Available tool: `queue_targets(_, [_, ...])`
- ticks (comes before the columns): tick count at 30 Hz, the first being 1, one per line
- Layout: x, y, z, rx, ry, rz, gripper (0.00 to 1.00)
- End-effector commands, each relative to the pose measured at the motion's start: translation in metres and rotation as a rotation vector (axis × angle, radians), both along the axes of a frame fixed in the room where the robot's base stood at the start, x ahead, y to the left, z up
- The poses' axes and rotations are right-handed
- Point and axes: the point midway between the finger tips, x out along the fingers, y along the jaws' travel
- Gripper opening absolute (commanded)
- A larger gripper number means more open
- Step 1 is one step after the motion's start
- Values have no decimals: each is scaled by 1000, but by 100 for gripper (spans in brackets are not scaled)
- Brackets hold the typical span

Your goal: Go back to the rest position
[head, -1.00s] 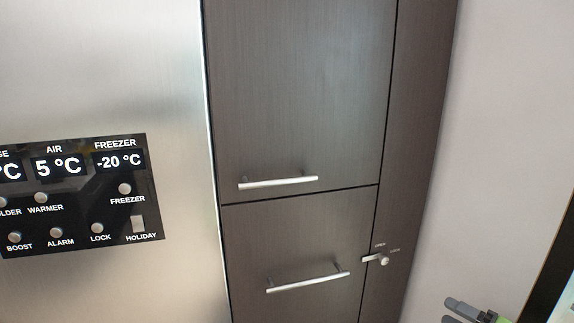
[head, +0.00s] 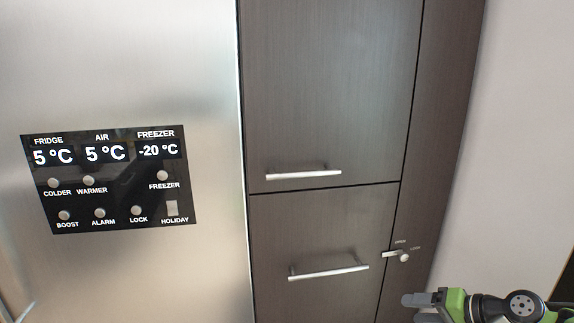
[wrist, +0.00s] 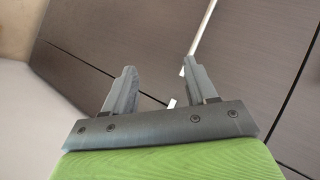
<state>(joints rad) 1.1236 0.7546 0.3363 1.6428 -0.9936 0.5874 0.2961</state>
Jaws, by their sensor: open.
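My gripper (head: 412,307) is at the bottom right of the head view, its grey fingers pointing left and partly cut off by the lower edge. In the wrist view my gripper (wrist: 158,88) shows two grey fingers standing apart with nothing between them. It is open and empty. It appears in front of the dark cabinet and the pale wall, touching neither as far as I can see.
Dark wood cabinet doors (head: 330,90) with bar handles (head: 303,174) fill the middle. A small latch (head: 397,256) sits on the right panel. A steel fridge front (head: 120,60) with a black control panel (head: 110,180) is at left. A pale wall (head: 520,130) is at right.

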Motion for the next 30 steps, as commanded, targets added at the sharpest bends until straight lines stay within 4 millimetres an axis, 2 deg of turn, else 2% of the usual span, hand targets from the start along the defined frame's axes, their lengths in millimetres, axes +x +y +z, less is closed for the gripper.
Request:
queue_targets(1, [0,21,8,-64,28,41,57])
queue_targets(5, [-17,80,27,-280,115,143,57])
queue_targets(6, [-27,98,34,-355,138,169,57])
queue_targets(8, [-46,121,46,-467,161,200,57])
queue_targets(9, [-61,135,54,-538,170,218,57])
queue_targets(13, [-120,168,77,-735,167,246,57])
queue_targets(18, [-204,182,92,-899,109,242,57])
queue_targets(21, [-240,179,89,-935,79,234,57])
queue_targets(24, [-258,175,85,-946,64,231,57])
queue_targets(30, [-262,174,83,-948,62,229,57])
